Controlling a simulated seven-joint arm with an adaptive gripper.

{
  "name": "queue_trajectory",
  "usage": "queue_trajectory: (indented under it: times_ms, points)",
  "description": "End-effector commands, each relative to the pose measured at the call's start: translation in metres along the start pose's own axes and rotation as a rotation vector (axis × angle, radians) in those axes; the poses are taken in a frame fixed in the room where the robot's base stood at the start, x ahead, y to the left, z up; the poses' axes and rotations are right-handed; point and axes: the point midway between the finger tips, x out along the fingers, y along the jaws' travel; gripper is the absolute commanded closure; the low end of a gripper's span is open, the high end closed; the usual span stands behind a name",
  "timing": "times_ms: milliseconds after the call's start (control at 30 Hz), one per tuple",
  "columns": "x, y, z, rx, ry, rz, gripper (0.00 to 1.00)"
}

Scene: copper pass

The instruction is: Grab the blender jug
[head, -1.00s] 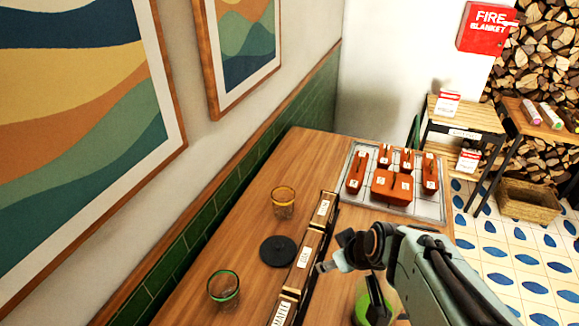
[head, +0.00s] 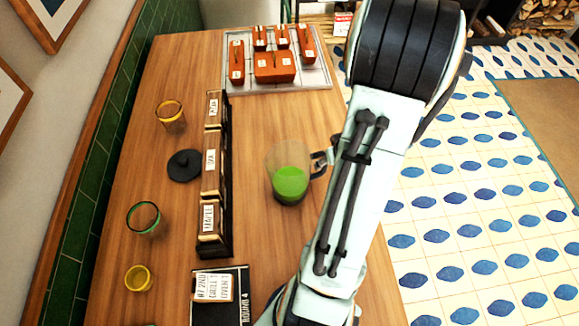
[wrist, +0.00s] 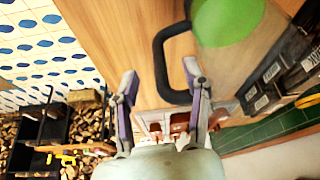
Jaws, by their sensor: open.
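The blender jug (head: 289,185) is a clear jug with bright green contents, standing upright on the wooden table in the head view. Its dark handle (head: 319,165) points right, towards my arm. In the wrist view the jug (wrist: 228,25) is at the top right, partly cut off, with its black handle (wrist: 160,60) reaching left. My gripper (wrist: 160,72) is open and empty, its two fingers pointing towards the handle side; the right finger overlaps the handle in the picture. I cannot tell whether they touch. The gripper is not visible in the head view.
A row of labelled boxes (head: 212,160) stands left of the jug. Beyond it are a black lid (head: 185,165) and several glasses, one yellow-rimmed (head: 170,115). A tray (head: 318,78) with orange-brown blocks sits at the far end. A black sign board (head: 221,308) lies nearer.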

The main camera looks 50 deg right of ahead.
Motion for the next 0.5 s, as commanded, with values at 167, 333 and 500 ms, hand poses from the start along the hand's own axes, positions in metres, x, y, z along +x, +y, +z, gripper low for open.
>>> queue_trajectory:
  times_ms: [167, 333, 500]
  points:
    - [0.026, 0.002, -0.004, -0.001, -0.003, -0.003, 0.53]
    - [0.046, 0.002, -0.005, -0.001, -0.002, -0.001, 0.53]
    - [0.050, 0.002, -0.005, -0.001, 0.000, 0.000, 0.53]
